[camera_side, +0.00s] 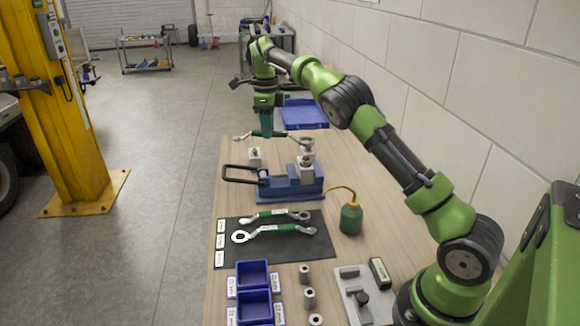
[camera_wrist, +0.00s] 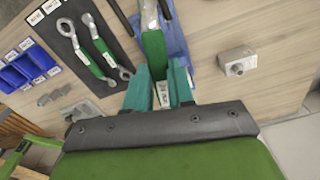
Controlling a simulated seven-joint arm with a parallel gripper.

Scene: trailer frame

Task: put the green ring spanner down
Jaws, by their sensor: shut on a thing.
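My gripper (camera_side: 267,130) is shut on the green-handled ring spanner (camera_side: 280,135) and holds it level, at the far side of the blue fixture (camera_side: 290,183). The spanner's right ring end is at the top of the fixture's grey post; I cannot tell whether it touches. In the wrist view, the green handle (camera_wrist: 154,48) runs up from between the teal fingers of my gripper (camera_wrist: 161,92), in front of the blue fixture (camera_wrist: 175,38). Two other green-handled spanners (camera_side: 277,216) lie on the black mat (camera_side: 318,248); they also show in the wrist view (camera_wrist: 88,58).
A small grey block (camera_side: 255,157) stands left of the fixture post. The fixture has a black handle (camera_side: 230,174) on its left. A green oil can (camera_side: 351,218), blue bins (camera_side: 252,273) and several metal sockets (camera_side: 309,298) stand nearer. A blue tray (camera_side: 303,115) lies behind.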

